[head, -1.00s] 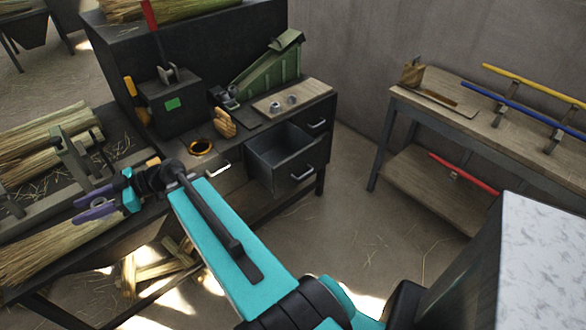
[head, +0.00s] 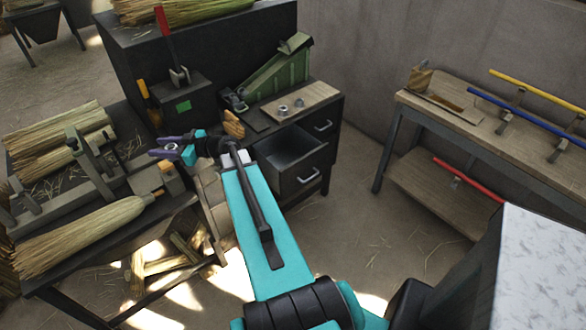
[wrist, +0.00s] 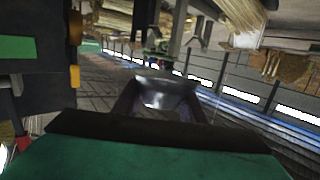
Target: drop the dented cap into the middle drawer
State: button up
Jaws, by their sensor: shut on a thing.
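My gripper (head: 170,149), with purple fingers, is over the left part of the dark bench, in front of the dark box with a green label. It is shut on a small shiny metal cap (wrist: 165,94), seen between the fingers in the wrist view. In the head view the cap is a tiny pale spot, and its dent cannot be made out. The middle drawer (head: 303,172) is pulled open to the right of my gripper, and the visible part of its inside looks empty. My arm hides the bench front left of it.
A wooden board (head: 300,102) with two metal nuts lies on the bench behind the open drawer. A green sloped device (head: 282,72) and a wooden-handled brush (head: 233,125) stand nearby. A broom (head: 85,235) lies at left. Floor is clear right of the drawer.

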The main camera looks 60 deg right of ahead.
jog(key=s+d+f+m+h+p, duration=0.2)
jog(key=s+d+h, duration=0.3)
jog(key=d, duration=0.9)
jog(key=s+d+f+m+h+p, duration=0.2)
jog(key=s+d+m+h, duration=0.3)
jog(key=d, duration=1)
jog(key=s+d+f+m+g+h+p, duration=0.1)
jog(key=s+d+f+m+h+p, duration=0.1)
jog(key=s+d, duration=0.8)
jog(key=d+m+h+p, duration=0.1)
jog(key=d+h, duration=0.1)
jog(key=d, duration=0.3)
jog(key=shift+d+m+h, duration=0.2)
jog(key=shift+m+h, duration=0.2)
jog(key=shift+s+f, duration=0.1)
jog(key=shift+f, duration=0.1)
jog(key=shift+f+b, duration=2.9)
jog(key=shift+b, duration=0.35)
jog(key=o, duration=1.2)
